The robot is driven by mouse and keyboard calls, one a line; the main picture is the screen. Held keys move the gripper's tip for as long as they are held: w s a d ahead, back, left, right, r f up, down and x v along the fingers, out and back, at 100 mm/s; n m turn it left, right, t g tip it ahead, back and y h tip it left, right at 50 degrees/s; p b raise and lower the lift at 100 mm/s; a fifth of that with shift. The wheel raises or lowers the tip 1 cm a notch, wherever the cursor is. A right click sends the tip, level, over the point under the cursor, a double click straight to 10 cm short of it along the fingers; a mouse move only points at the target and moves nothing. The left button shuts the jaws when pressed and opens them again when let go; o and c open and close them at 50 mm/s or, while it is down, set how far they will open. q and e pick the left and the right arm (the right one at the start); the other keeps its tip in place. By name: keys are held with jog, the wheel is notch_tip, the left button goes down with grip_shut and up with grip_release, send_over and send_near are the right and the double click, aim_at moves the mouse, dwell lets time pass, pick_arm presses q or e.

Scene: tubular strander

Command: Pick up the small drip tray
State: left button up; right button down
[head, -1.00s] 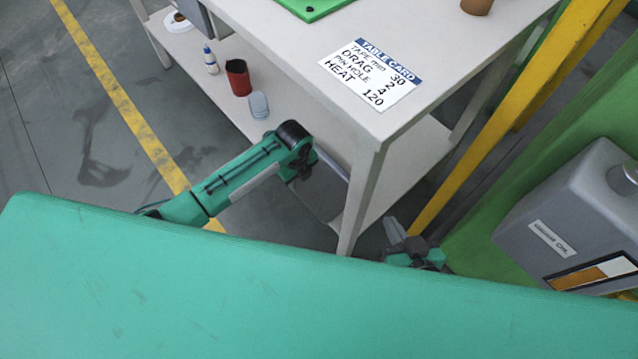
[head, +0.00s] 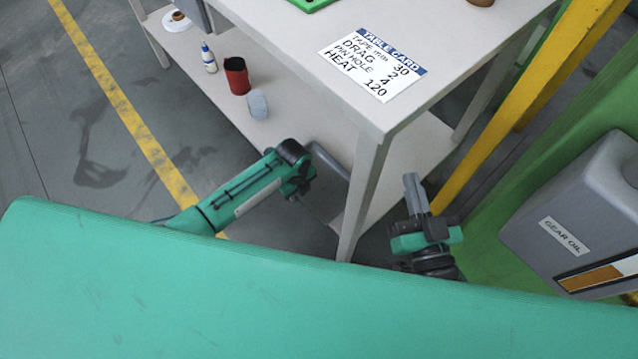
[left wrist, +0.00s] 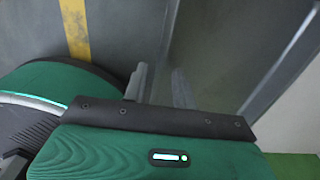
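I cannot clearly make out the small drip tray in either view. A flat dark grey shape with a rounded corner (head: 330,168) shows beside the bend of my left arm, by the table's lower shelf; I cannot tell what it is.
The pale table (head: 300,45) carries a table card (head: 372,62). Its lower shelf (head: 270,133) holds a white bottle (head: 209,60), a red cup (head: 237,76) and a grey-blue item (head: 257,104). A yellow post (head: 500,110) and gear oil can (head: 580,220) stand right.

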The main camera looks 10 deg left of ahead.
pick_arm(q)
jog(key=shift+c, duration=0.2)
grip_shut()
jog(key=shift+r, duration=0.15)
